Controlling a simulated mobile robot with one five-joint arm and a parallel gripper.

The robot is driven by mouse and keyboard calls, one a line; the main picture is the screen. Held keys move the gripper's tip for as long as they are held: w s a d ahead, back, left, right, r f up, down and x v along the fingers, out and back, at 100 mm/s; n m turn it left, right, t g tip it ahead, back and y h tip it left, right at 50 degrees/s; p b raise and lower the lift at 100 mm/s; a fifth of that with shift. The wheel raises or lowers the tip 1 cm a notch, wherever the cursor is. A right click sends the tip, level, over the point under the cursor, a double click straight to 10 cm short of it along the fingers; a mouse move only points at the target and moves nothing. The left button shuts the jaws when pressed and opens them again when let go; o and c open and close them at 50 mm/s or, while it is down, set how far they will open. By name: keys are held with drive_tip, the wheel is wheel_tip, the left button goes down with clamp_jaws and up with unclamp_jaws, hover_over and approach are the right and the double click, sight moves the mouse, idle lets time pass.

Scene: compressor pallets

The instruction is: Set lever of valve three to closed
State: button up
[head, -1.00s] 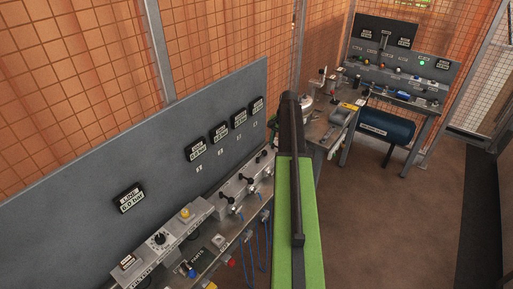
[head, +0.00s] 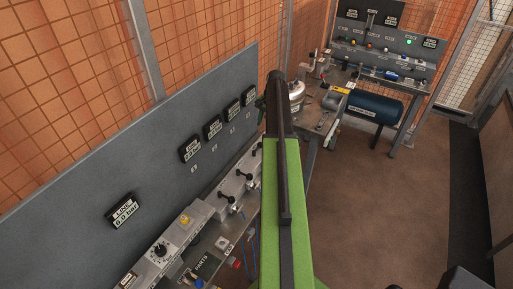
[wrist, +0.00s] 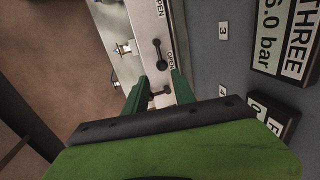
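In the wrist view, my gripper (wrist: 160,84) is open, with two green fingers apart above the grey valve panel (wrist: 138,14). A black lever (wrist: 158,55) lies along the panel just beyond the fingertips, beside an OPEN mark and nearest the wall label 3 (wrist: 222,30). A second dark lever (wrist: 158,91) shows crosswise between the fingers, partly hidden; I cannot tell that anything touches it. The gauge marked THREE (wrist: 285,40) reads 6.0 bar. In the head view, black levers (head: 229,198) stand in a row on the panel; my arm hides its far end.
A grey backboard (head: 80,225) with several gauges stands behind the panel at left. A line gauge (head: 123,210) reads 6.0 bar. A second bench with a blue tank (head: 362,106) stands at the back right. The brown floor (head: 375,200) is clear.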

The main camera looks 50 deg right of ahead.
sight(258, 148)
drive_tip(key=w+f+b, duration=0.1)
drive_tip(key=f+b, duration=0.3)
drive_tip(key=f, duration=0.1)
drive_tip(key=w+f+b, duration=0.1)
drive_tip(key=f+b, duration=0.9)
drive_tip(key=shift+w+a+f, duration=0.15)
drive_tip(key=shift+w+a, duration=0.25)
drive_tip(key=shift+c, duration=0.2)
clamp_jaws()
